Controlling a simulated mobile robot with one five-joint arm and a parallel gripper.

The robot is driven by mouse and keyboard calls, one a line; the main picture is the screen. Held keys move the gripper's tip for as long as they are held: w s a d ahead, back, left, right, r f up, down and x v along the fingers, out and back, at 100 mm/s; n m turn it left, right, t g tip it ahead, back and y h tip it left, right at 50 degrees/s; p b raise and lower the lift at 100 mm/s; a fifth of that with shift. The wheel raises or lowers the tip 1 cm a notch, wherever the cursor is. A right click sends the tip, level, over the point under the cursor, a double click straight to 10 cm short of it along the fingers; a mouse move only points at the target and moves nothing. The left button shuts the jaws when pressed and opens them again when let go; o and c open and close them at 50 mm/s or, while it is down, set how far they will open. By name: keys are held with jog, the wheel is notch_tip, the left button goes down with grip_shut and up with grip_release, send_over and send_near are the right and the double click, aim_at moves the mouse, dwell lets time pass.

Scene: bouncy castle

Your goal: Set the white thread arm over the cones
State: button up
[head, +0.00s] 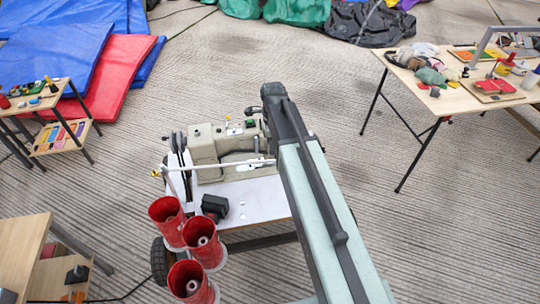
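The white thread arm (222,164) is a thin rod running left to right in front of the sewing machine (220,143). Its left end is by a post near a small yellow knob, and its right end reaches my arm. Three red cones (166,214), (201,240), (187,282) stand at the front left of the machine's white table (262,201). The rod passes behind the cones, not above them. My arm rises from the bottom right to a dark joint above the machine's right side. My gripper is hidden behind it, so its hold on the rod cannot be seen.
A black box (214,206) sits on the white table near the cones. A cluttered work table (450,102) stands right, a small wooden stand (42,103) left, and a wooden cabinet (22,243) bottom left. Grey ribbed floor (400,235) is open at right.

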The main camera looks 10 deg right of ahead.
aim_at(272, 160)
jog(key=f+b, duration=0.3)
jog(key=f, duration=0.1)
jog(key=f+b, duration=0.4)
jog(key=shift+w+b, duration=0.2)
jog(key=shift+b, duration=0.1)
jog(key=shift+r, duration=0.1)
grip_shut()
dwell(0.8)
